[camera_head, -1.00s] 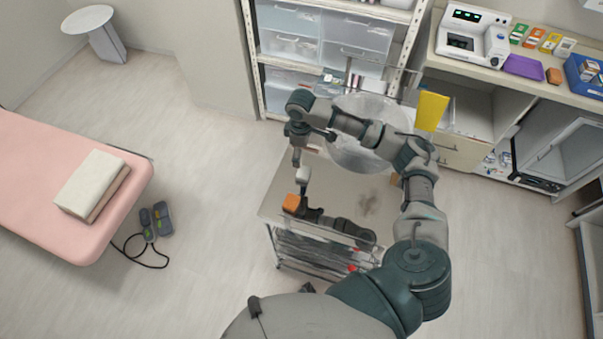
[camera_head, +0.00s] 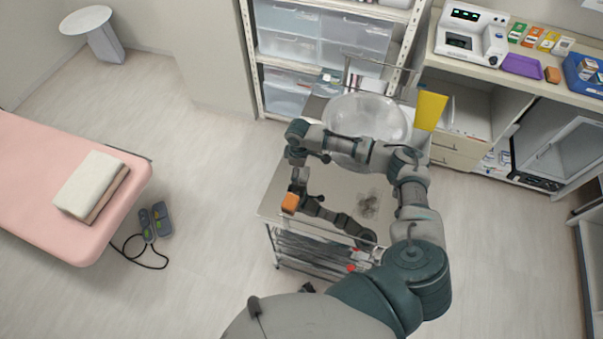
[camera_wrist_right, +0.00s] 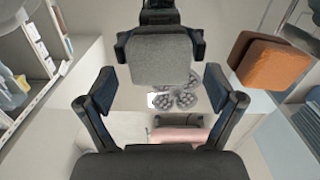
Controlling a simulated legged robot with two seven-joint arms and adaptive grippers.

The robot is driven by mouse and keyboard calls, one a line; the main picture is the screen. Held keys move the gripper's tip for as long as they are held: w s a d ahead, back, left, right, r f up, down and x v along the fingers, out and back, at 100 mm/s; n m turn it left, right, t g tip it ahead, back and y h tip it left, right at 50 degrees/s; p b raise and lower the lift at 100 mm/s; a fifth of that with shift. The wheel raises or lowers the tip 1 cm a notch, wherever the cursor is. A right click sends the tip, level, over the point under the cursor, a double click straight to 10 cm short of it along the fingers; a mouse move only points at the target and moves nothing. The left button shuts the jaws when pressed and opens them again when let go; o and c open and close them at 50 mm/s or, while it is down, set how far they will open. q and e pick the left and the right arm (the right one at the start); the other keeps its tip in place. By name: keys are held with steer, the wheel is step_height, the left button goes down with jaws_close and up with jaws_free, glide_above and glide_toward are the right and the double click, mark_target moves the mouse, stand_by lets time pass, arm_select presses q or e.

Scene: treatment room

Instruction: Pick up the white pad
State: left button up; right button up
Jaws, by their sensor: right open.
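The white pad (camera_wrist_right: 160,60) looks light grey and textured in the right wrist view. It lies beyond my right fingertips, centred between them. My right gripper (camera_wrist_right: 160,88) is open and empty, with one finger on each side of the view. In the head view my right gripper (camera_head: 298,188) points down over the left part of the shiny cart top (camera_head: 340,190) and hides the pad. An orange block (camera_head: 290,202) stands close beside it and also shows at the right of the wrist view (camera_wrist_right: 275,70). My left gripper is not in view.
A clear round bowl (camera_head: 372,108) stands at the back of the cart, with a yellow item (camera_head: 430,110) to its right. Dark arm-like shapes on the cart top look like reflections. A pink bed (camera_head: 60,220) with folded towels stands far left.

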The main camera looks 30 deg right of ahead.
steer(key=shift+d, duration=0.15)
steer(key=c, duration=0.9)
steer(key=shift+r, duration=0.65)
step_height(320, 180, up, 2)
steer(key=shift+r, duration=0.1)
steer(key=s+d, duration=0.1)
steer(key=s, duration=0.3)
steer(key=s+d+r, duration=0.1)
steer(key=s+d, duration=0.1)
steer(key=s, duration=0.3)
steer(key=s+d, duration=0.1)
steer(key=s, duration=0.4)
steer(key=shift+d+r, duration=0.2)
steer(key=shift+d, duration=0.2)
steer(key=shift+s+r, duration=0.1)
steer(key=shift+s, duration=0.5)
steer(key=shift+o, duration=0.4)
